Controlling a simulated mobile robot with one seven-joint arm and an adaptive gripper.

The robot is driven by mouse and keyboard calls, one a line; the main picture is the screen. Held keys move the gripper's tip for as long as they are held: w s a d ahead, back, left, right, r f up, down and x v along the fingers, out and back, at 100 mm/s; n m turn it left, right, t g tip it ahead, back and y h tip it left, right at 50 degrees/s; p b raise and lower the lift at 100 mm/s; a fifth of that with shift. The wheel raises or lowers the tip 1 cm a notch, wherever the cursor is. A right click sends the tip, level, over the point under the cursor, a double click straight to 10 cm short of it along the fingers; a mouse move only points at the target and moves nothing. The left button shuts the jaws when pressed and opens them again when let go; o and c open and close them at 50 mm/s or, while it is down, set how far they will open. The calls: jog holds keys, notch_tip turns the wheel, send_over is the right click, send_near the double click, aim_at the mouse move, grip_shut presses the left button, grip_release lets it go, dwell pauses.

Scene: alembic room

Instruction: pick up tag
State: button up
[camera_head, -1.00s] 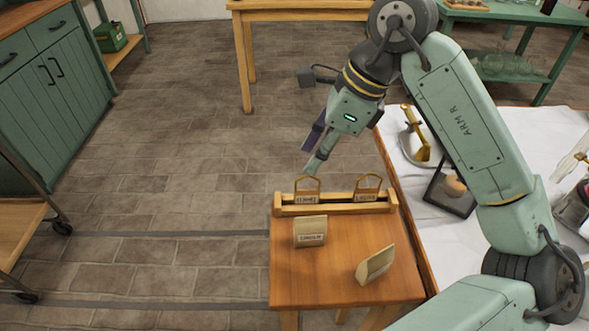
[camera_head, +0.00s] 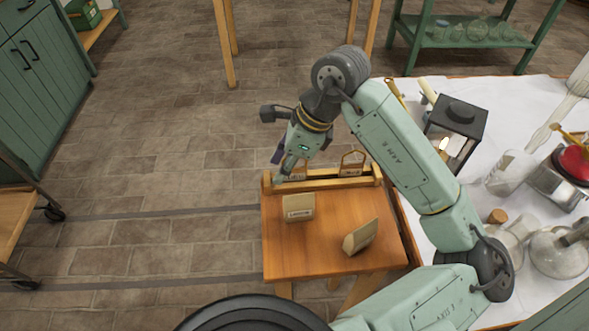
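Two tags with looped tops stand in a wooden rack at the back of a small wooden table (camera_head: 320,245). The right tag (camera_head: 351,164) shows clearly in the rack (camera_head: 338,183). The left tag (camera_head: 297,177) is mostly hidden behind my gripper (camera_head: 281,170). My gripper points down at the left part of the rack, with its fingers right at or in front of the left tag. I cannot tell whether the fingers touch it or how wide they are open. Two folded label cards stand on the table top, one in front of the rack (camera_head: 298,208) and one tilted at right (camera_head: 360,237).
A white-covered table (camera_head: 480,190) stands close on the right, with a black lantern (camera_head: 457,125), glass flasks (camera_head: 560,252) and a red item (camera_head: 576,158). A green cabinet (camera_head: 40,90) is at the far left.

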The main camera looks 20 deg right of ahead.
jog(key=shift+c, duration=0.4)
grip_shut()
